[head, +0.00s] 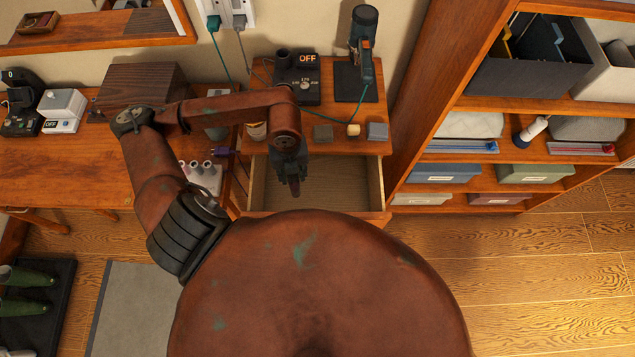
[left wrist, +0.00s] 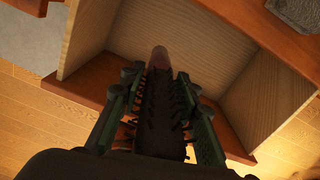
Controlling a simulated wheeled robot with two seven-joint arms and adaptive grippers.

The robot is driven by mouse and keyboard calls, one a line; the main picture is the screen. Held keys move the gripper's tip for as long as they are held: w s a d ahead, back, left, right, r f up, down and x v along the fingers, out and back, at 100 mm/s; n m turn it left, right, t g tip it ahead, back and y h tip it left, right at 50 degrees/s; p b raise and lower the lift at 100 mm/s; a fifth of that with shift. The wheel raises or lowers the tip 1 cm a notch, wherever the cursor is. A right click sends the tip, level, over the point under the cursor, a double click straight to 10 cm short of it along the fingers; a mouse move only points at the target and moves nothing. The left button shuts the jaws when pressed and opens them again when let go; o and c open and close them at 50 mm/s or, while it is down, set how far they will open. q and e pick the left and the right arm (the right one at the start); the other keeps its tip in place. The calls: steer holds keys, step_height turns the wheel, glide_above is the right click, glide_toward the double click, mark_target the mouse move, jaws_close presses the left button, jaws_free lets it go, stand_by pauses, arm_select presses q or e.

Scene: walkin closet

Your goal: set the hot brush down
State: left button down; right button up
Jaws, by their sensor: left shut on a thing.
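My left gripper (head: 289,166) is over the open drawer of the small wooden stand, pointing down. In the left wrist view the gripper (left wrist: 158,80) is shut on the hot brush (left wrist: 161,112), a dark barrel with bristles and a rounded, paler tip. The brush lies between the two green fingers, its tip pointing away from the wrist camera. In the head view only a short dark end of the brush (head: 295,188) shows below the gripper. The drawer (head: 335,184) looks empty where it shows. My right gripper is not in view.
On the stand top are a dark unit reading OFF (head: 297,78), a dark teal tool upright on a black mat (head: 354,84), and small blocks (head: 323,133) along the front edge. A cord crosses the top. A shelf unit (head: 420,150) stands right.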

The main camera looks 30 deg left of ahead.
arm_select(q)
steer(key=shift+f+n, duration=0.1)
steer(key=shift+n, duration=0.2)
steer(key=w+d+f, duration=0.8)
steer(key=w+f, duration=0.2)
steer(key=f, duration=0.3)
steer(key=shift+w+d, duration=0.3)
steer(key=shift+d, duration=0.05)
steer(key=shift+f, duration=0.15)
steer(key=c, duration=1.4)
jaws_free()
steer(key=shift+c, duration=0.2)
step_height(320, 180, up, 12)
steer(key=shift+r, duration=0.25)
